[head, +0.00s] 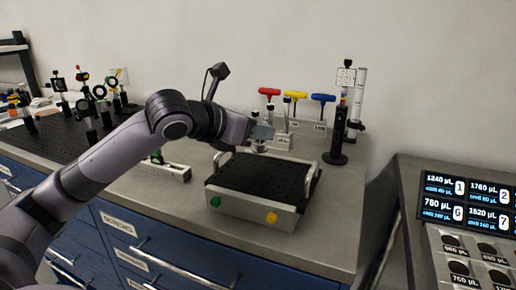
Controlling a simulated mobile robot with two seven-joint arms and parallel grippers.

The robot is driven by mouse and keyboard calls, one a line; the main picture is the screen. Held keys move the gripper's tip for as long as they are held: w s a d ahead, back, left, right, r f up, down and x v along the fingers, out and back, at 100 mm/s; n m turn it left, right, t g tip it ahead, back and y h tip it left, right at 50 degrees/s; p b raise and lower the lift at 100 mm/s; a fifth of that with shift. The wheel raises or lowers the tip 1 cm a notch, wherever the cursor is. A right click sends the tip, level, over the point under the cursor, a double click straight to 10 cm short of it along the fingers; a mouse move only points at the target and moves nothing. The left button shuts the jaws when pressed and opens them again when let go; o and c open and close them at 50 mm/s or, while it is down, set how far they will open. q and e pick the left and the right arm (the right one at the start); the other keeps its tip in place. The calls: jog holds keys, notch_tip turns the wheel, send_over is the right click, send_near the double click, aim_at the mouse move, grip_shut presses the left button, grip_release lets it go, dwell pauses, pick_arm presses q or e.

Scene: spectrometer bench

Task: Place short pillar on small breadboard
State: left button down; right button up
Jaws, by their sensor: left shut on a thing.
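The small breadboard (262,178) is a black perforated plate on a pale box with two silver handles, in the middle of the bench. A green knob and a yellow knob sit on its front. My left gripper (261,138) is over the breadboard's back edge, shut on a small silvery piece that looks like the short pillar (259,149). The pillar is mostly hidden by the gripper, and I cannot tell whether it touches anything below. My right gripper is not in view.
Behind the breadboard stands a rack with red, yellow and blue T-handled keys (269,92). A tall black post (339,130) stands at right. A large black breadboard (50,142) with several optics mounts is at left. A display panel (466,200) is at far right.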

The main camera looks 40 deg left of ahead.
aim_at(256, 144)
pick_arm(q)
jog(key=shift+f+b, duration=0.35)
jog(key=shift+f, duration=1.25)
jog(key=shift+f, duration=0.2)
jog(key=c, duration=0.9)
grip_release()
jog(key=shift+s+r, duration=0.1)
jog(key=shift+r, duration=0.1)
